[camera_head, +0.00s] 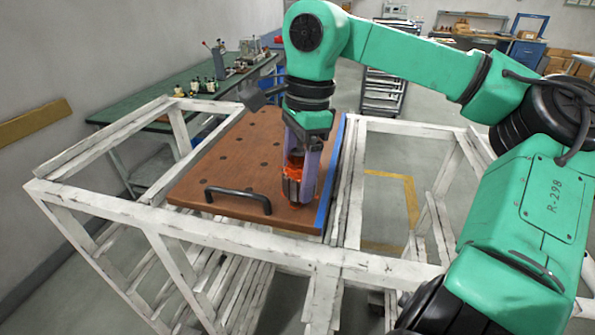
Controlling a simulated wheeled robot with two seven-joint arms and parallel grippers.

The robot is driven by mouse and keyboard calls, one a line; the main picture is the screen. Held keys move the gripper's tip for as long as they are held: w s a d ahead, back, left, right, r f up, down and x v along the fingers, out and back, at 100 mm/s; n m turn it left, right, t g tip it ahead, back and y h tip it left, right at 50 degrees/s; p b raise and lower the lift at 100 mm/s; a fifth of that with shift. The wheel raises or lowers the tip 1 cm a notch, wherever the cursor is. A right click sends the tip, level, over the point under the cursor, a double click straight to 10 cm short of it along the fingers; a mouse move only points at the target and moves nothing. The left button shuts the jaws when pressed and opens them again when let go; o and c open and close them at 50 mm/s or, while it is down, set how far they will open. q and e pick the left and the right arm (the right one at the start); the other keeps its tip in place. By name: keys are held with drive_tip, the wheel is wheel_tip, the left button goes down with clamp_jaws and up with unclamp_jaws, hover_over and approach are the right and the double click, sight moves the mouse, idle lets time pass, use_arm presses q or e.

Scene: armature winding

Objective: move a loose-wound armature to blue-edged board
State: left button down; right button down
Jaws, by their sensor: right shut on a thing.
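My right gripper (298,176) points down over the near right part of the brown board and is shut on an armature (291,182). The armature shows dark metal with orange-red winding at its top and bottom, and stands upright between the fingers. Its lower end is at the board's surface; I cannot tell whether it touches. The blue-edged board (222,168) is brown with dark round holes, a blue strip along its right edge and a black handle at its front. My left gripper is not in view.
A white, worn frame (255,243) surrounds the board, with open gaps to the floor on both sides. A green workbench (205,88) with small items stands behind on the left. A wheeled rack (384,92) stands farther back. Most of the board's left side is clear.

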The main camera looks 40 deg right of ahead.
idle(0.6)
unclamp_jaws()
drive_tip(key=shift+f, duration=0.1)
drive_tip(key=shift+r, duration=0.35)
wheel_tip(320, 180, up, 14)
drive_tip(key=d, duration=0.1)
drive_tip(key=shift+s+d, duration=0.3)
wheel_tip(320, 180, up, 12)
drive_tip(key=d+p, duration=0.1)
drive_tip(key=p, duration=0.7)
drive_tip(key=shift+s+d, duration=0.2)
drive_tip(key=shift+s, duration=0.05)
